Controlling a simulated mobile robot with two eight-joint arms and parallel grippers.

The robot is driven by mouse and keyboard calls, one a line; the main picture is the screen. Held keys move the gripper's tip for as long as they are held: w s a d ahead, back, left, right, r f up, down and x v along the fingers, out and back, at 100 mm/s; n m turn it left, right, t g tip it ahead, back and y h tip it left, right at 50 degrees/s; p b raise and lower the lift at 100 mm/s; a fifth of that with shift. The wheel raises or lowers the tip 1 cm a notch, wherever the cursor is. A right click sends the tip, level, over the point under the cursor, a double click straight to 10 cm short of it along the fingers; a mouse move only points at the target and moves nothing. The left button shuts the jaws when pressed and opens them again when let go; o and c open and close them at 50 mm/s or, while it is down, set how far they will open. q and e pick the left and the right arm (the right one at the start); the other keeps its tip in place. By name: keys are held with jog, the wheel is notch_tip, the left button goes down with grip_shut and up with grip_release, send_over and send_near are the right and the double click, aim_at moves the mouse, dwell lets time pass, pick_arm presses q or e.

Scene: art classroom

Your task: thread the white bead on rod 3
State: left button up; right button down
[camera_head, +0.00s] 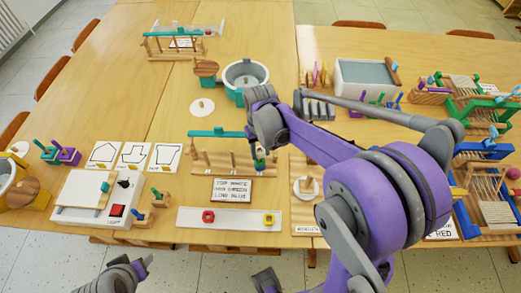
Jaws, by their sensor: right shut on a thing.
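A wooden rod rack (222,168) with a teal bar (213,134) along its back stands at the middle of the table. Small green and blue pieces show at its right end, by my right gripper (260,157). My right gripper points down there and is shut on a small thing. The white bead is not clearly visible; the fingers hide what they hold, and I cannot tell whether it touches a rod. A card (232,190) in front reads top white, mid green, low blue. My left gripper (146,262) is low at the left, partly seen, away from the rack.
A white strip (238,217) with a red and a yellow piece lies in front of the card. A light box (82,207) and picture cards (134,154) are at left. A round tub (258,68) stands behind the rack. My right arm covers the table to its right.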

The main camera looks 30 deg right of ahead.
dwell(0.4)
jog(key=shift+c, duration=1.8)
grip_release()
notch_tip(320, 180, up, 11)
jog(key=shift+f+p, duration=0.15)
jog(key=shift+p, duration=0.3)
jog(key=shift+w, duration=0.1)
jog(key=s+a+f+n+t, duration=0.1)
jog(key=s+a+f+t, duration=0.1)
jog(key=s, duration=0.5)
jog(key=s+a+f+t+p, duration=0.1)
jog(key=s+a+f+t, duration=0.1)
jog(key=s, duration=0.6)
jog(key=a+t, duration=0.1)
jog(key=a, duration=0.1)
jog(key=shift+a+f+n+t, duration=0.15)
jog(key=shift+a+n+t, duration=0.15)
jog(key=shift+a+n, duration=0.1)
